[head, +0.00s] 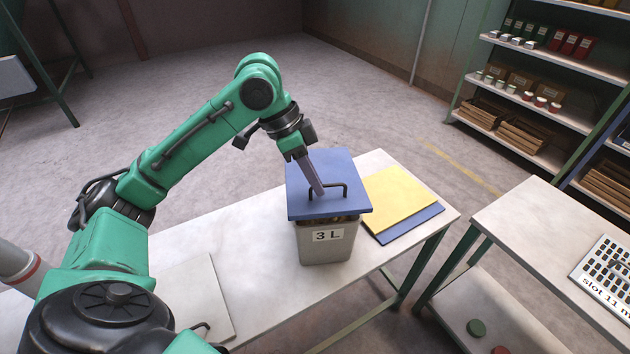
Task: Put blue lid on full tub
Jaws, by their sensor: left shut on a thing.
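The blue lid (318,171) is a flat square plate with a dark bar handle. It lies over the top of the grey tub (326,249), which carries a "3 L" label. A strip of brown contents shows just under the lid's front edge, so the lid seems slightly raised or not flush there. My left gripper (319,190) is at the lid's handle, shut on it from above. My right gripper is not in view.
A yellow sheet-like lid (398,193) lies on another blue one (420,226) to the right of the tub on the white table (250,270). A grey lid (195,295) lies at the left. A second table (540,235) stands at right.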

